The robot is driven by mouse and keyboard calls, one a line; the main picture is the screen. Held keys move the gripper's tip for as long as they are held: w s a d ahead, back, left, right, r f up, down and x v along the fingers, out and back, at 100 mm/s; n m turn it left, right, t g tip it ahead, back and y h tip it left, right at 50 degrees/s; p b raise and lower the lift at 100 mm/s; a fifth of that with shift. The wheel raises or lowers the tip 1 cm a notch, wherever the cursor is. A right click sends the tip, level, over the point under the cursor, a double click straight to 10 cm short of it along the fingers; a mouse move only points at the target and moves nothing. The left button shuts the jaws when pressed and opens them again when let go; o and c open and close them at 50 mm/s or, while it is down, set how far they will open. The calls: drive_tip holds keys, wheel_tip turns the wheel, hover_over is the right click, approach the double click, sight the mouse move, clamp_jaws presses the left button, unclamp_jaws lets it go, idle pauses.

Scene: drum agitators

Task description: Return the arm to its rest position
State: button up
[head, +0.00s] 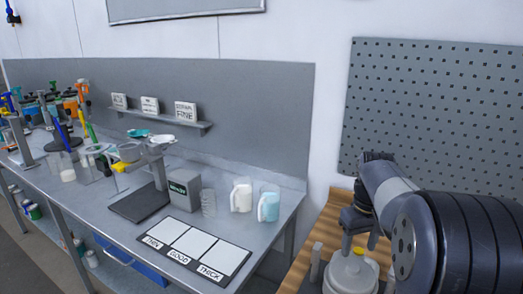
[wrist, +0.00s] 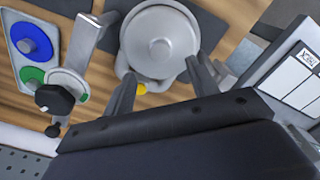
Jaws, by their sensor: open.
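My gripper (wrist: 160,70) is open in the wrist view, its two dark fingers spread apart. A round, pale lidded container (wrist: 158,40) lies between and beyond the fingertips, with no clear grip on it. In the head view my arm (head: 390,190) reaches in from the right, bent downward. My gripper also shows there (head: 354,220), low over the white container (head: 350,275) on a wooden top. The fingertips are partly hidden there, and I cannot tell whether they touch the container. A small yellow part (wrist: 141,89) shows beside the container.
A metal post with a black knob (wrist: 55,98) stands beside the container, near a tray with blue (wrist: 33,40) and green discs. The grey bench (head: 235,210) holds a labelled mat (head: 195,245), two mugs and a scale. A pegboard (head: 435,110) is behind my arm.

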sight(354, 267)
wheel_tip(354, 267, down, 7)
drive_tip(key=shift+f, duration=0.1)
drive_tip(key=shift+r, duration=0.25)
drive_tip(key=shift+r, duration=0.15)
